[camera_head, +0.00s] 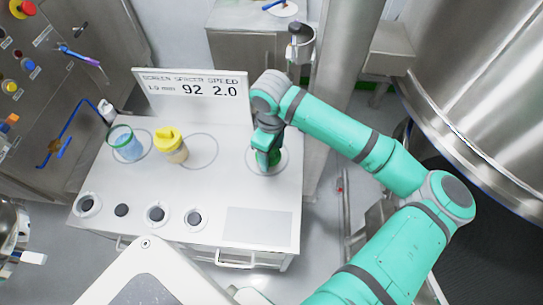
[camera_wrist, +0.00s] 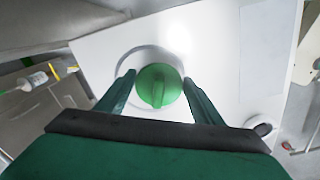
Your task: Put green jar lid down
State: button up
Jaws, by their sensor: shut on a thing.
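The green jar lid (camera_wrist: 158,95) is round with a raised grip bar across its top. My gripper (camera_wrist: 158,78) is shut on it, with one finger on each side. In the head view my gripper (camera_head: 268,158) points down over the marked circle (camera_head: 284,165) at the right of the white table (camera_head: 222,190), and mostly hides the lid. I cannot tell whether the lid touches the table. An open jar with blue contents and a green rim (camera_head: 126,143) stands in the left circle.
A jar with a yellow lid (camera_head: 171,147) stands beside an empty circle (camera_head: 204,151). A sign (camera_head: 195,96) stands along the table's back edge. Several round dark fittings (camera_head: 157,214) line the front. A pale grey rectangle (camera_head: 258,226) lies at front right, clear.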

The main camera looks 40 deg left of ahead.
aim_at(272, 158)
jog(key=shift+f, duration=1.45)
jog(key=o, duration=1)
jog(key=shift+f, duration=0.1)
notch_tip(272, 158, up, 12)
jog(key=shift+s+r, duration=0.15)
